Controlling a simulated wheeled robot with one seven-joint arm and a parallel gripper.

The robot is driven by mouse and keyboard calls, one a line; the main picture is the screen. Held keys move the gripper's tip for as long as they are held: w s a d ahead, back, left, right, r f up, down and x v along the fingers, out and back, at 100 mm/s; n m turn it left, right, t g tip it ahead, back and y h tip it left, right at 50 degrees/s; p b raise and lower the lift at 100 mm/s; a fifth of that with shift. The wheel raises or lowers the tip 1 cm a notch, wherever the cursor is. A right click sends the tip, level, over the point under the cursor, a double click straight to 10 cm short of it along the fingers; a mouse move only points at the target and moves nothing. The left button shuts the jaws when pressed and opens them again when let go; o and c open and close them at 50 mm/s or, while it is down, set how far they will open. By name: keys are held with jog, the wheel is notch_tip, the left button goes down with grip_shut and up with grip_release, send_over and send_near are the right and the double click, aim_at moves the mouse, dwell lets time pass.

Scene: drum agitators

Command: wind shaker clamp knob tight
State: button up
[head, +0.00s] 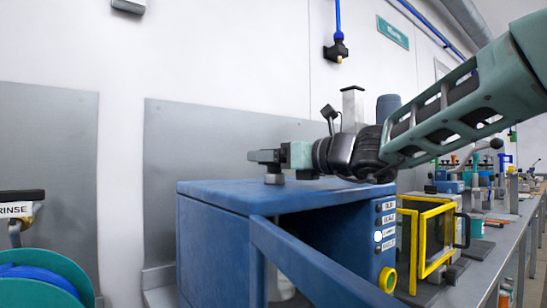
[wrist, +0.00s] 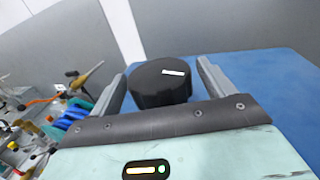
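The shaker is a blue box-shaped machine (head: 240,192) with its front door frame (head: 310,268) swung open. The clamp knob (wrist: 160,88) is black and round with a white mark on top. It stands on the blue top, and its lower part (head: 274,179) shows under my gripper in the head view. My gripper (head: 262,156) is level above the machine top. In the wrist view, my gripper (wrist: 162,72) has one finger on each side of the knob, with narrow gaps that look clear. The knob's far side is hidden.
Dark labelled buttons and a yellow ring (head: 388,280) are on the shaker's front panel. A yellow-framed box (head: 425,235) stands to its right on a long, cluttered bench. A teal reel (head: 40,278) is at the lower left. Grey wall panels stand close behind the shaker.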

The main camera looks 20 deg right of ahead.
jog(key=c, duration=1)
jog(key=shift+o, duration=0.2)
jog(key=shift+r+n+y+p, duration=0.1)
jog(key=shift+n+y+p, duration=0.2)
jog(key=shift+y, duration=0.1)
